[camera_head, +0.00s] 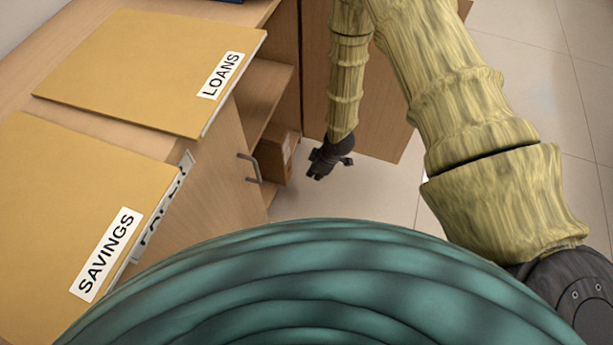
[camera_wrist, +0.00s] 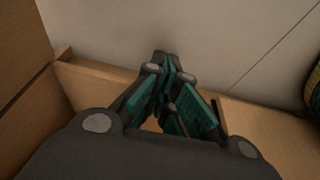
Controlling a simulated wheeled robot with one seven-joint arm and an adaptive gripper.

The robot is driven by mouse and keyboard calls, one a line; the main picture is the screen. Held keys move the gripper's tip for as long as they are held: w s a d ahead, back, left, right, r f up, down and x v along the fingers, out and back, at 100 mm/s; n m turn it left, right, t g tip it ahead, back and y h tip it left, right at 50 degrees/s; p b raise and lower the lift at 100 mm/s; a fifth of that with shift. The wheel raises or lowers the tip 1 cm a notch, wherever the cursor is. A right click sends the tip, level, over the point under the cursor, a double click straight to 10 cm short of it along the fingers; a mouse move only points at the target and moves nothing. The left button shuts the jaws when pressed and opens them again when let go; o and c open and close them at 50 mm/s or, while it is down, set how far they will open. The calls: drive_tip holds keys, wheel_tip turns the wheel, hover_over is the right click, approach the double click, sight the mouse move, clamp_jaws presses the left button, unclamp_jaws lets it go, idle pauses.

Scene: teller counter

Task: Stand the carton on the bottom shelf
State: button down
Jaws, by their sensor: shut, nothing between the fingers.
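In the wrist view my gripper (camera_wrist: 163,62) is shut and empty over a wooden edge and the floor. I cannot identify the carton in that view.
A door with a metal handle (camera_head: 250,168) stands left of the opening, and a wooden panel (camera_head: 383,122) stands behind my gripper. Folders marked LOANS (camera_head: 150,65) and SAVINGS (camera_head: 70,190) lie on the counter. The tiled floor (camera_head: 530,90) at right is clear.

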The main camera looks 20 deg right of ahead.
drive_tip(key=b+x, duration=0.4)
drive_tip(key=x, duration=0.5)
drive_tip(key=shift+s+f, duration=0.1)
drive_tip(key=shift+f, duration=0.35)
drive_tip(key=shift+w+a+r+b, duration=0.2)
drive_tip(key=shift+w+a+b, duration=0.45)
drive_tip(key=shift+a, duration=0.3)
drive_tip(key=shift+w+a+r, duration=0.1)
drive_tip(key=shift+w+a, duration=0.35)
drive_tip(key=shift+a, duration=0.15)
drive_tip(key=shift+w+a+r, duration=0.1)
drive_tip(key=shift+a, duration=0.05)
drive_tip(key=shift+w+a, duration=0.2)
drive_tip(key=shift+a, duration=0.1)
drive_tip(key=shift+w+a+p, duration=0.5)
drive_tip(key=shift+a, duration=0.25)
drive_tip(key=shift+d, duration=0.15)
